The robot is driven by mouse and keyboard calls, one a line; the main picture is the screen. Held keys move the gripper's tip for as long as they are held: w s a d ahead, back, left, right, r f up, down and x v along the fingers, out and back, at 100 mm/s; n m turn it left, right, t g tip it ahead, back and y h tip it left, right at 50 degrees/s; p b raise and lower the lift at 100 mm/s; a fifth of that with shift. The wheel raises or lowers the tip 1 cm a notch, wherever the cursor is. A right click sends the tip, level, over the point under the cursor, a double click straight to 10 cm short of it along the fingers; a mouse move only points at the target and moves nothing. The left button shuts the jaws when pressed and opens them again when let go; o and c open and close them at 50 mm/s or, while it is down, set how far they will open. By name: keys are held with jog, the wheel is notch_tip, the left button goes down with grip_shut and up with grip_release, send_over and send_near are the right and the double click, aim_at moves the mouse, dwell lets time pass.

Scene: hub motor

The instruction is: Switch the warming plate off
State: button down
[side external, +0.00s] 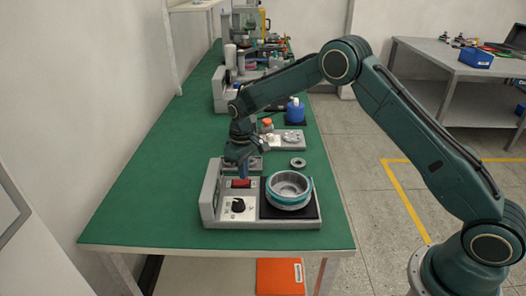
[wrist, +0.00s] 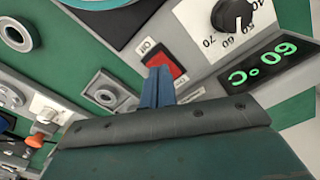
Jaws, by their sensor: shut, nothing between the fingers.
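The warming plate (side external: 212,205) stands near the front end of the green bench, with a dark heating pad on its right. A metal pot with a teal band (side external: 290,187) sits on that pad. The red rocker switch (side external: 241,183) is on its panel; it also shows in the wrist view (wrist: 166,68) beside a label reading ON. The black dial (wrist: 232,16) and a lit green display (wrist: 262,62) reading 60 °C are next to it. My gripper (side external: 243,168) is shut and empty, fingers pointing down over the switch. In the wrist view its blue fingertips (wrist: 158,72) overlap the switch edge; contact cannot be told.
A grey ring (side external: 298,162) lies on the bench behind the pot. The bench's left side is clear.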

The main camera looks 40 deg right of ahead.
jog(key=shift+f, duration=0.85)
dwell(0.7)
jog(key=shift+r, duration=3.55)
